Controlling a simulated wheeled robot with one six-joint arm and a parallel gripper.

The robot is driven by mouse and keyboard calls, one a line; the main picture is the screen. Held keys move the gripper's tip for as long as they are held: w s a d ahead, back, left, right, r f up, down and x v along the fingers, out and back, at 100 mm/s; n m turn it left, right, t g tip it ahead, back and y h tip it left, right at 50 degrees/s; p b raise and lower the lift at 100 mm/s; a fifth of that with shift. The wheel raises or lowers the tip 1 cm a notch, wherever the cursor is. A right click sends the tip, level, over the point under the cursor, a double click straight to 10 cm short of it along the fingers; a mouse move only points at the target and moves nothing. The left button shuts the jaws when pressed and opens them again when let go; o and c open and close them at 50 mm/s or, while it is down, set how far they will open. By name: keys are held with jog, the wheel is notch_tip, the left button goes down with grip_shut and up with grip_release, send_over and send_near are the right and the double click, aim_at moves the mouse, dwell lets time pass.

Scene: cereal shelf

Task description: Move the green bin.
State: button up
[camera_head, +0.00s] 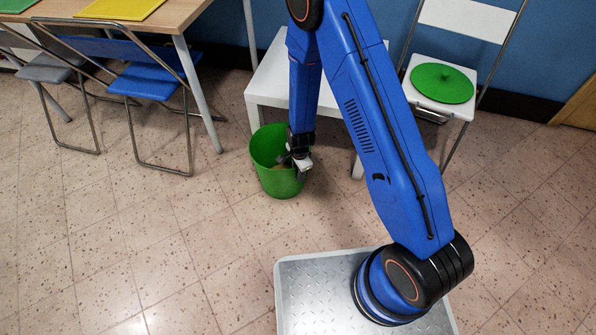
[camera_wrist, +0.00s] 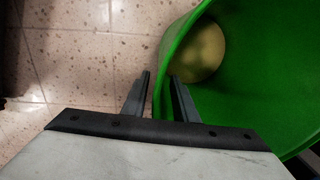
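The green bin (camera_head: 279,176) stands upright on the floor in front of a white table in the head view. Its wall and open inside fill the right of the wrist view (camera_wrist: 262,70). A pale yellowish round thing (camera_wrist: 203,53) lies in the bin. My gripper (camera_head: 298,172) points down at the bin's rim. In the wrist view its two fingers (camera_wrist: 160,76) stand apart on either side of the bin's wall, the left one outside and the right one inside. A small gap shows between the left finger and the wall.
A white table (camera_head: 268,84) is close behind the bin. A white chair with a green round cushion (camera_head: 442,83) stands at the right. The tiled floor (camera_head: 130,230) at front left is clear.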

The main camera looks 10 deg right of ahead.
jog(key=shift+f, duration=0.2)
grip_shut()
dwell(1.5)
